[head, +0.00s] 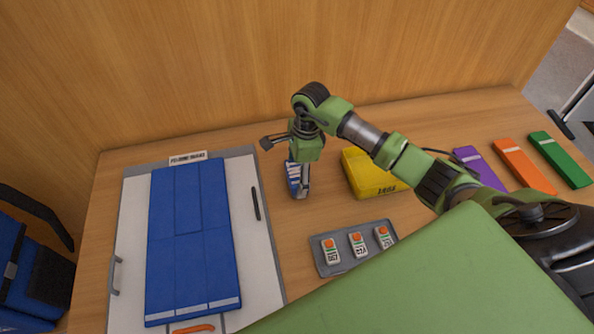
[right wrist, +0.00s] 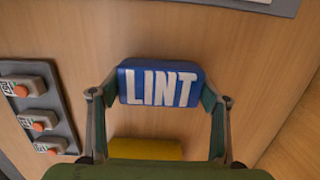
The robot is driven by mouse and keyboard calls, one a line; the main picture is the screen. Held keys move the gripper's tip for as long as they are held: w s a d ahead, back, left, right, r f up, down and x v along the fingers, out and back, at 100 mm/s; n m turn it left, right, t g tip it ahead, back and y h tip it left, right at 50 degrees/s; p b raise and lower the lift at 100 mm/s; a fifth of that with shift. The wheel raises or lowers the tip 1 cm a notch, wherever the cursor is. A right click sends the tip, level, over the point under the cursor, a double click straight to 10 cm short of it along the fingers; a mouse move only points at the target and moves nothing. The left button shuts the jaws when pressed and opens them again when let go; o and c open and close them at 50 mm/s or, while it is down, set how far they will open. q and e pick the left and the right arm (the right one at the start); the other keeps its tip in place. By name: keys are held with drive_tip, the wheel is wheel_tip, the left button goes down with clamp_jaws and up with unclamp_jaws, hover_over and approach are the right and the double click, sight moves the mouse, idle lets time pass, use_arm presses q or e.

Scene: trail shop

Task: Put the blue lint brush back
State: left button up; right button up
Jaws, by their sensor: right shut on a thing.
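The blue lint brush, with white LINT lettering, shows in the right wrist view (right wrist: 160,86) between the two fingers of my right gripper (right wrist: 160,100). The fingers are shut on its two ends. In the head view my right gripper (head: 299,188) points down at the table between the folding board and the yellow box, and a small blue part of the brush (head: 292,174) shows beside the fingers. I cannot tell whether the brush touches the table. My left gripper is not in view.
A folding board (head: 262,235) with blue panels lies left. A yellow box (head: 367,175) stands right of the gripper. A grey tray (head: 318,255) holds orange-topped tags in front. Purple (head: 479,167), orange (head: 524,166) and green (head: 560,159) items lie at right. A wooden wall stands behind.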

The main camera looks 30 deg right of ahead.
drive_tip(key=shift+f, duration=0.1)
drive_tip(key=o, duration=0.5)
drive_tip(key=shift+f+b, duration=0.1)
drive_tip(key=shift+b, duration=0.2)
drive_tip(key=o, duration=0.5)
drive_tip(key=shift+r+p, duration=0.35)
drive_tip(key=r+b, duration=0.1)
drive_tip(key=r, duration=0.2)
drive_tip(key=d+r+b, duration=0.1)
drive_tip(key=r, duration=0.3)
drive_tip(key=r+b, duration=0.1)
drive_tip(key=r, duration=0.3)
drive_tip(key=shift+s+d+r, duration=0.1)
drive_tip(key=shift+s+d, duration=0.05)
drive_tip(key=shift+r, duration=0.25)
